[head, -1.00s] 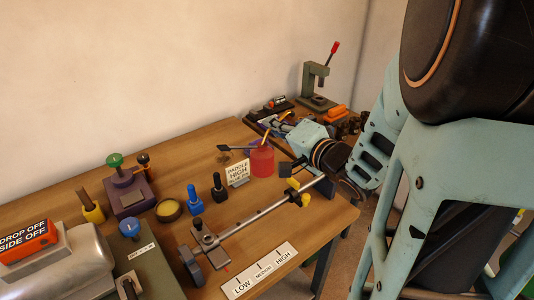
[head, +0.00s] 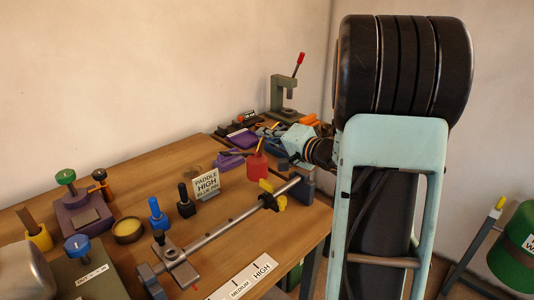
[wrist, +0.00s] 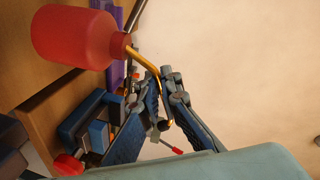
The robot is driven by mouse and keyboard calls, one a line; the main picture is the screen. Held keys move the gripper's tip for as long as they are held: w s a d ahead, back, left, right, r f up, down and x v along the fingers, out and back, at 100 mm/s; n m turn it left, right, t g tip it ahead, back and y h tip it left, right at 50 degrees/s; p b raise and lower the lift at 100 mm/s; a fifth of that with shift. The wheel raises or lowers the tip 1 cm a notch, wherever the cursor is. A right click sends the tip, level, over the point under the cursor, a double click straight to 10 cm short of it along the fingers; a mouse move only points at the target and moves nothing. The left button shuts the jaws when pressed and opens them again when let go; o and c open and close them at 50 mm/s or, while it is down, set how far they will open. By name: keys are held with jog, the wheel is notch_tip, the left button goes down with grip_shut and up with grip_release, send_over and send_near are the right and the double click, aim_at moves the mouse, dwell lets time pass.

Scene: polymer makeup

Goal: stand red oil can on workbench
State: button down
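The red oil can (head: 257,166) has a thin yellow spout and appears upright at the back right of the workbench (head: 135,180). In the head view I cannot tell whether its base touches the bench. In the wrist view the can (wrist: 75,38) lies across the picture, with its spout (wrist: 145,60) running in between my fingertips. My gripper (wrist: 161,77) looks closed on that spout, with its two fingers close on either side. In the head view my gripper (head: 288,160) is just right of the can and partly hidden.
A green press (head: 288,92) and clutter are behind.

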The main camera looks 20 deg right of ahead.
jog(key=shift+w+d+f+b, duration=0.2)
jog(key=shift+f+b, duration=0.25)
notch_tip(320, 180, down, 3)
jog(key=b, duration=0.3)
jog(key=shift+w+d, duration=0.1)
jog(key=shift+f, duration=0.15)
jog(key=c, duration=2.2)
grip_release()
jog(key=shift+o, duration=0.2)
jog(key=p+v, duration=0.2)
jog(key=v, duration=1)
